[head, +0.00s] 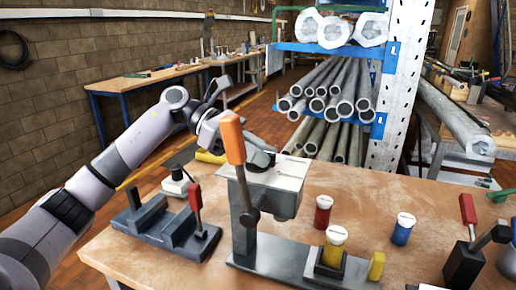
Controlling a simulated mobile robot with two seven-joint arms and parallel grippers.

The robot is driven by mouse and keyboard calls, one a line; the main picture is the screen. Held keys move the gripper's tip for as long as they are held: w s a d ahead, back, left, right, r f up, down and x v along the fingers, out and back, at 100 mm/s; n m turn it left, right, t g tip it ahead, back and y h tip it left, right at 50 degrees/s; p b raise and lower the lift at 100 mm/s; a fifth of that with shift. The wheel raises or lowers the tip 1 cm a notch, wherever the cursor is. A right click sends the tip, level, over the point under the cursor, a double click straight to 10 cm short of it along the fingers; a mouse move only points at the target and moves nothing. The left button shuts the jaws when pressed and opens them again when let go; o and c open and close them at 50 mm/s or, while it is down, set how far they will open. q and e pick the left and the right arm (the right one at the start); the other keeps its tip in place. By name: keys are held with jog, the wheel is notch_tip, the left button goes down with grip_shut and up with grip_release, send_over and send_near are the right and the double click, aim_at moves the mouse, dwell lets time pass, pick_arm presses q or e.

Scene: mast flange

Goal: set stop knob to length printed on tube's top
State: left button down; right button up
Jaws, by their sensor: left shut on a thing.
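Three capped tubes show on the bench: a red one (323,213), a blue one (403,229) and a yellow one (334,248). The yellow tube stands upright in a holder on the fixture's grey base (275,256); the other two stand free behind and to its right. Marks on their white tops are too small to read. The fixture has an orange-handled lever (232,138) and a pale printed plate (290,172). My left gripper (258,150) is behind the lever, shut on what looks like the dark stop knob (263,159) at the plate's far left edge. The lever partly hides the gripper.
A red-handled clamp fixture (165,224) sits at left and another (468,250) at right. A yellow block (377,266) stands beside the tube holder. A rack of grey pipes (330,100) is behind the bench.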

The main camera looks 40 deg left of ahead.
pick_arm(q)
jog(key=c, duration=1.1)
grip_release()
jog(key=shift+b+v, duration=0.6)
jog(key=shift+v, duration=3)
